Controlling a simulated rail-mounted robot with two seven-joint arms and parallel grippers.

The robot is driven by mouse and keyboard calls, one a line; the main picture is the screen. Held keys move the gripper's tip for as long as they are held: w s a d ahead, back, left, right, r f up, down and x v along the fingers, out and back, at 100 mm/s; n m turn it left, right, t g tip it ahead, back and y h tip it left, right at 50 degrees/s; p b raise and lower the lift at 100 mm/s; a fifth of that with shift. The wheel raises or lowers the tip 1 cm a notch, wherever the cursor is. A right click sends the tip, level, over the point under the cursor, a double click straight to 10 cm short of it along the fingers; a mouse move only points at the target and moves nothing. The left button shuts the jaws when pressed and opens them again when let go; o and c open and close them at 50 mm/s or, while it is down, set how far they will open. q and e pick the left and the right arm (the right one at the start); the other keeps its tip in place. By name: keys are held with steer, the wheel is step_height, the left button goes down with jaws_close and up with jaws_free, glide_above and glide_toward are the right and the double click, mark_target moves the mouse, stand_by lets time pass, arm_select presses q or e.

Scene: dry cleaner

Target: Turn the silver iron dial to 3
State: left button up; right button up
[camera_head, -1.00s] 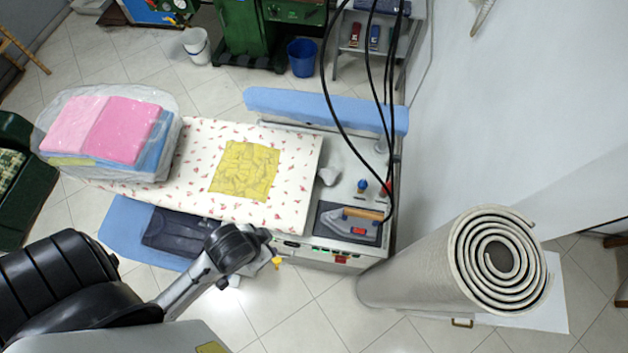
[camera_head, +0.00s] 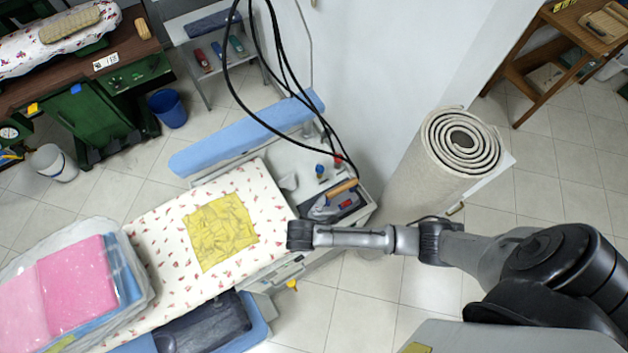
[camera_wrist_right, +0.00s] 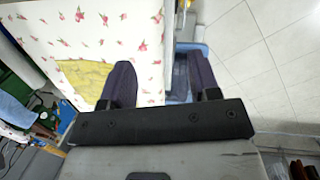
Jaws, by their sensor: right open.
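The silver iron (camera_head: 320,210) rests in a dark tray at the right end of the ironing table, with its wooden handle (camera_head: 343,187) upward and a red part on its side. Its dial is too small to make out in the head view, and the iron does not show in the right wrist view. My right gripper (camera_head: 299,236) is above the front right corner of the table, just left of and in front of the iron. In the right wrist view its fingers (camera_wrist_right: 160,70) are apart and empty above the board edge. My left gripper is out of view.
A yellow cloth (camera_head: 220,230) lies on the flowered board (camera_head: 155,231). Bagged pink and blue laundry (camera_head: 80,285) sits at left. Black cables (camera_head: 283,75) hang behind the iron, near blue and red knobs. A rolled carpet (camera_head: 440,165) stands to the right.

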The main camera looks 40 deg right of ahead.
steer(key=w+d+f+n+h+p, duration=0.1)
steer(key=w+d+f+n+h, duration=0.25)
steer(key=w+d, duration=0.45)
steer(key=b, duration=0.2)
glide_toward(319, 207)
steer(key=f, duration=0.1)
steer(key=shift+n, duration=0.35)
steer(key=b+x, duration=0.6)
steer(key=shift+d+f, duration=0.2)
steer(key=shift+f, duration=0.05)
steer(key=shift+b+x, duration=0.8)
steer(key=shift+b, duration=0.15)
steer(key=shift+d, duration=0.1)
steer(key=shift+c, duration=0.2)
steer(key=c, duration=0.9)
steer(key=shift+o, duration=0.2)
steer(key=shift+r, duration=0.1)
